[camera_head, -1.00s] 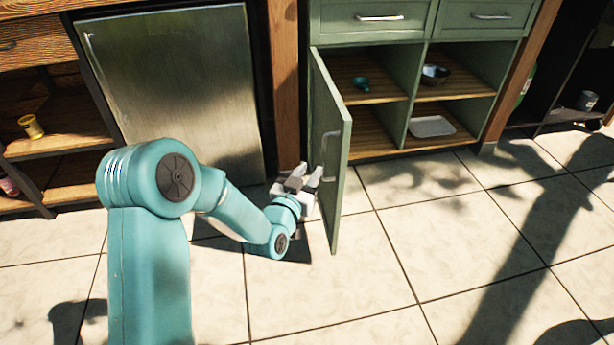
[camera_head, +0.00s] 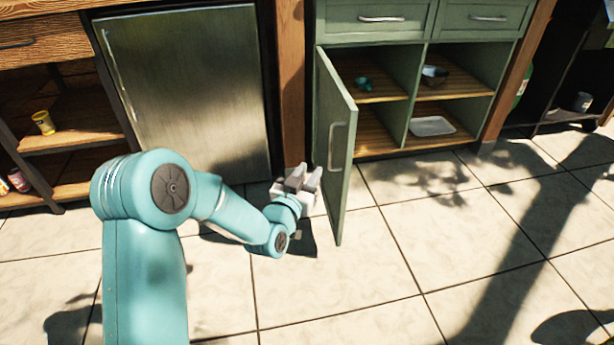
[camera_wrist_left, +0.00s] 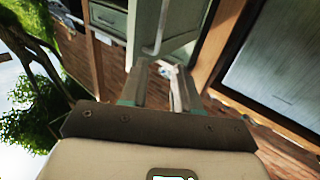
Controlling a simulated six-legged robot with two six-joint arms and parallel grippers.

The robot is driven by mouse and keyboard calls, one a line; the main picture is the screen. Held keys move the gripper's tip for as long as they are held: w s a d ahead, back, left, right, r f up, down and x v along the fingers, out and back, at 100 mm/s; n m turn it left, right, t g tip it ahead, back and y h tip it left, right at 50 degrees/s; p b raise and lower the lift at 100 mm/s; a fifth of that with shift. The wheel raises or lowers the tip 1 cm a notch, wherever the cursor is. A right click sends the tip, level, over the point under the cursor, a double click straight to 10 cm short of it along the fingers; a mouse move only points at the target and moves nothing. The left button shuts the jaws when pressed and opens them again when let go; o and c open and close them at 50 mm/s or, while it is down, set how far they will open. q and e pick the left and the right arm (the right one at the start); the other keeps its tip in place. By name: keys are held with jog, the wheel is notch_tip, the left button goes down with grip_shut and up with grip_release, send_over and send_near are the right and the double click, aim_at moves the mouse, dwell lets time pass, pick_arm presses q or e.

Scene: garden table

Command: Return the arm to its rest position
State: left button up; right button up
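My left gripper (camera_head: 308,178) is beside the green cabinet door (camera_head: 339,165), on the side with the grey handle (camera_head: 336,147). Its two fingers are apart with nothing between them, and it is clear of the handle by a small gap. In the left wrist view the fingers (camera_wrist_left: 162,82) also show apart, with the handle (camera_wrist_left: 159,32) beyond their tips. The door stands wide open, swung out from the green cabinet (camera_head: 408,95). My right gripper is in neither view.
The cabinet's open compartments hold a teal item (camera_head: 364,84), a dark bowl (camera_head: 435,75) and a white tray (camera_head: 432,126). A steel fridge door (camera_head: 190,90) is left of the post (camera_head: 291,80). A shelf with a yellow can (camera_head: 43,122) stands at far left. The tiled floor is clear.

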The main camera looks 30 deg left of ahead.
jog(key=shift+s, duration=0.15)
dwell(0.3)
